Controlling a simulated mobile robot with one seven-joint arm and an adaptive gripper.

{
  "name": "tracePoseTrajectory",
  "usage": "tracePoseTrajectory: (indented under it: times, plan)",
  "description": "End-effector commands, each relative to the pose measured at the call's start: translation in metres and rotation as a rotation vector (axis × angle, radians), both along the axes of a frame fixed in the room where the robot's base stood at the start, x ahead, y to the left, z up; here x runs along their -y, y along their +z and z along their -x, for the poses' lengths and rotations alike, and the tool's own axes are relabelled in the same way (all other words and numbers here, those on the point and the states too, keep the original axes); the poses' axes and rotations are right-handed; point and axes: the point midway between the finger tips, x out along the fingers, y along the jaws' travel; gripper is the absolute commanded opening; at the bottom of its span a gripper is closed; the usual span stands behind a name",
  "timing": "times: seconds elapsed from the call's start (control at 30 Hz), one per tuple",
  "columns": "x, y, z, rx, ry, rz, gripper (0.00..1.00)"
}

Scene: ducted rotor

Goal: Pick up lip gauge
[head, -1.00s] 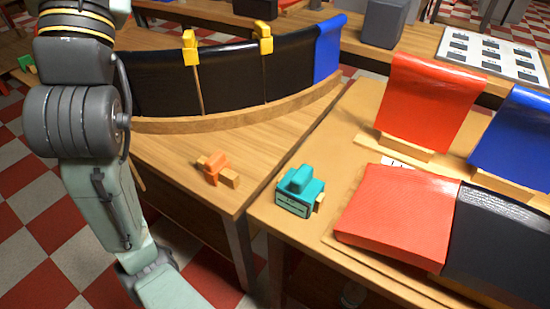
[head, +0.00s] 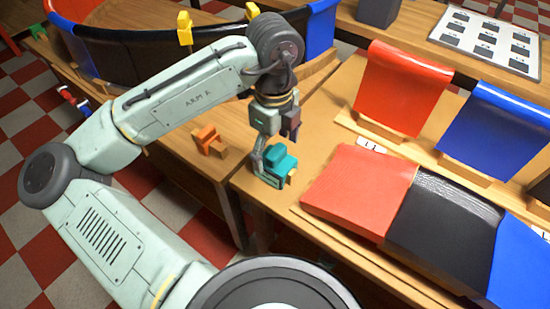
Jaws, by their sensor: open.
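A small teal block-like tool (head: 280,161) with a raised top and a tan piece at its side sits near the left edge of the right-hand table. A small orange tool (head: 208,140) with tan parts lies on the left table. No readable label shows which is the lip gauge. My gripper (head: 270,158) is open, pointing down at the teal tool. One finger reaches down along the tool's left side. The other finger is not clearly seen, so I cannot tell whether the jaws touch the tool. My gripper and finger hide part of the tool.
Red (head: 360,190), black (head: 440,222) and blue curved panels lie close to the right of the teal tool. Upright red (head: 402,88) and blue (head: 495,130) panels stand behind. A dark curved wall with yellow clips (head: 185,28) stands at the back left. A gap separates the tables.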

Motion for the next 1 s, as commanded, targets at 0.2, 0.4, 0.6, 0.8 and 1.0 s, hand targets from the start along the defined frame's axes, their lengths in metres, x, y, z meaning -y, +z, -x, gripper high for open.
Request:
tracePoseTrajectory:
  times: [0.2,0.4,0.6,0.8,1.0]
  plan:
    - [0.001,-0.016,-0.002,-0.001,-0.001,0.001,0.81]
    - [0.002,-0.046,-0.008,0.000,0.001,0.001,0.81]
    - [0.002,-0.060,-0.008,0.003,0.000,0.002,0.81]
    - [0.002,-0.060,-0.008,0.003,0.000,0.002,0.79]
    - [0.002,-0.059,-0.008,0.003,0.000,0.002,0.66]
